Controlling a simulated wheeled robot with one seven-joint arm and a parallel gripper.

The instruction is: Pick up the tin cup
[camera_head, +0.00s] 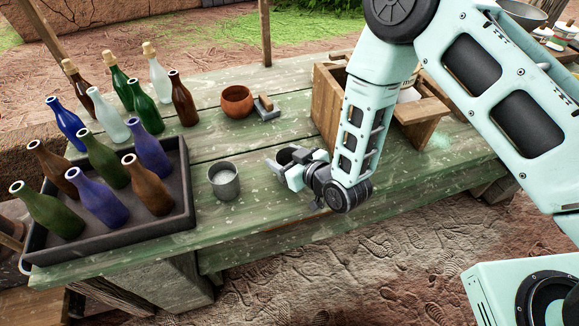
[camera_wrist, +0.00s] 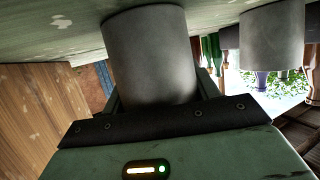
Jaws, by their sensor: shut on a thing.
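A grey metal cup (camera_wrist: 150,55) fills the middle of the wrist view, between the fingers of my gripper (camera_wrist: 155,110). In the head view my gripper (camera_head: 288,170) is low over the green table (camera_head: 265,210), and the dark mouth of this cup (camera_head: 288,154) shows at its fingers. My gripper is shut on this cup. The cup is on or very close to the tabletop; I cannot tell which. A second grey cup (camera_head: 224,181) stands upright on the table to the left; it also shows in the wrist view (camera_wrist: 272,38). My fingertips are partly hidden by the held cup.
A dark tray (camera_head: 110,235) with several bottles stands at the left, more bottles behind it. A brown clay bowl (camera_head: 237,101) and a small grey tool (camera_head: 266,107) lie farther back. A wooden crate (camera_head: 328,100) stands close behind my gripper.

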